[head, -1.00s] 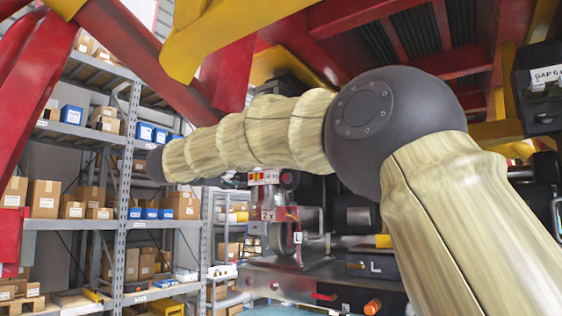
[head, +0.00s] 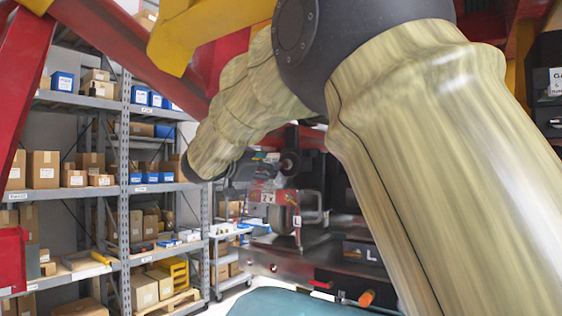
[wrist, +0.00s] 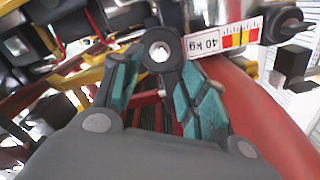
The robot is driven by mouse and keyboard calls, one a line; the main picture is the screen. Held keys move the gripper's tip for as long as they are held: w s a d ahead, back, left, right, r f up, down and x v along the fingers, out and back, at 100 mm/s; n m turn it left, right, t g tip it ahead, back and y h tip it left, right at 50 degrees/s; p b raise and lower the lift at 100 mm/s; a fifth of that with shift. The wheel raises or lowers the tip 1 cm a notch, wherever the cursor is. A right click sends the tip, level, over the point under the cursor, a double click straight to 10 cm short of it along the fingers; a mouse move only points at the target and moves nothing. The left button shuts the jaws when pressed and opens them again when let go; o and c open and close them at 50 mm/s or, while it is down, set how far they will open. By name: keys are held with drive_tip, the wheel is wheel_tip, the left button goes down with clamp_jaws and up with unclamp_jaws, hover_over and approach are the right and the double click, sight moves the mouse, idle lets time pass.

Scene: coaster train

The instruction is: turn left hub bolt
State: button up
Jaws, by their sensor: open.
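In the wrist view my gripper (wrist: 160,82) has its two teal-padded fingers spread apart. A dark ring-shaped end with a bright hole (wrist: 160,48) shows between and just beyond the fingertips; I cannot tell whether they touch it. In the head view my arm covers much of the scene and the gripper is hard to make out. A white tag marked L (head: 297,221) hangs on the metal machinery beyond the arm. I cannot make out the left hub bolt for certain.
A dark box marked L (head: 371,254) and an orange knob (head: 366,298) are low in the head view. Shelving with boxes (head: 122,190) stands at left. Red and yellow beams (head: 195,35) cross overhead. A large red curved part (wrist: 255,105) is close at the gripper's right.

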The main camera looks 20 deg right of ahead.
sight(284, 165)
drive_tip(key=p+x, duration=0.3)
drive_tip(key=x, duration=0.5)
clamp_jaws()
